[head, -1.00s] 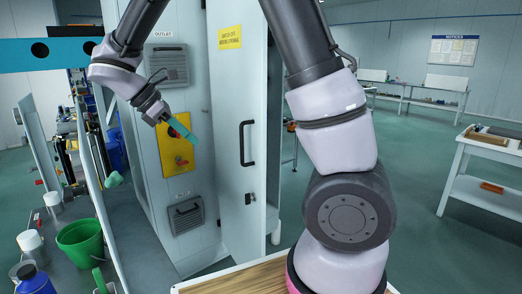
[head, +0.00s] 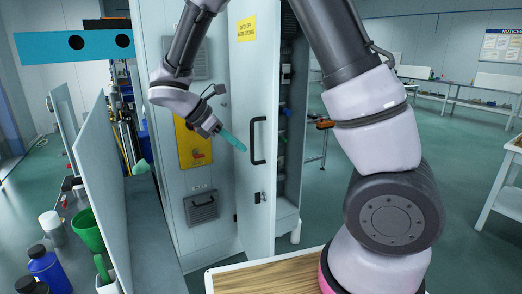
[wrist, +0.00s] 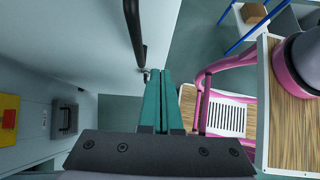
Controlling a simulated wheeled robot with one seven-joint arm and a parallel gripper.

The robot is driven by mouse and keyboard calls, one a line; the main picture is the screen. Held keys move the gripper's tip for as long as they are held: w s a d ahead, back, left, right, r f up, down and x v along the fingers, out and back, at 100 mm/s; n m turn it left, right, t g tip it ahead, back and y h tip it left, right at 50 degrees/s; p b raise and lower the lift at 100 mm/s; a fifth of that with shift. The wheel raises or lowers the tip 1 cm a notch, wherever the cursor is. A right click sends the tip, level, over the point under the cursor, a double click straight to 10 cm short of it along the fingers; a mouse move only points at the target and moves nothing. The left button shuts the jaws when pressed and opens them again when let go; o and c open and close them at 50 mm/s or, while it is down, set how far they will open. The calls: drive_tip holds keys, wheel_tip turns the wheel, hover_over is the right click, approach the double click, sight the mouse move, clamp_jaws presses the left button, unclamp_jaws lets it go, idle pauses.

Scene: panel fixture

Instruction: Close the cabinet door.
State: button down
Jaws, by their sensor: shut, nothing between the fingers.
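The cabinet door (head: 252,75) stands open in the head view, with a yellow label near its top, a black bar handle (head: 258,140) and a small dark lock below. My gripper (head: 243,149), with teal fingers, is shut and empty. It appears in front of the door, just left of the handle; I cannot tell whether it touches. In the wrist view my gripper (wrist: 156,72) points along the pale door face (wrist: 95,35), with the handle (wrist: 134,38) close by on the left.
A yellow panel (head: 193,145) and a vent (head: 202,207) are on the cabinet's side. A table (head: 503,180) is at right; open floor lies between.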

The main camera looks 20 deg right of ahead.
sight(269, 157)
drive_tip(key=shift+w+d+f, duration=0.1)
drive_tip(key=shift+d+f, duration=0.35)
drive_tip(key=shift+d, duration=0.65)
drive_tip(key=shift+w+d+f, duration=0.15)
drive_tip(key=shift+d+f, duration=0.35)
drive_tip(key=shift+d, duration=0.6)
drive_tip(key=shift+w+d+f, duration=0.1)
drive_tip(key=shift+d+f, duration=0.35)
drive_tip(key=shift+d, duration=0.65)
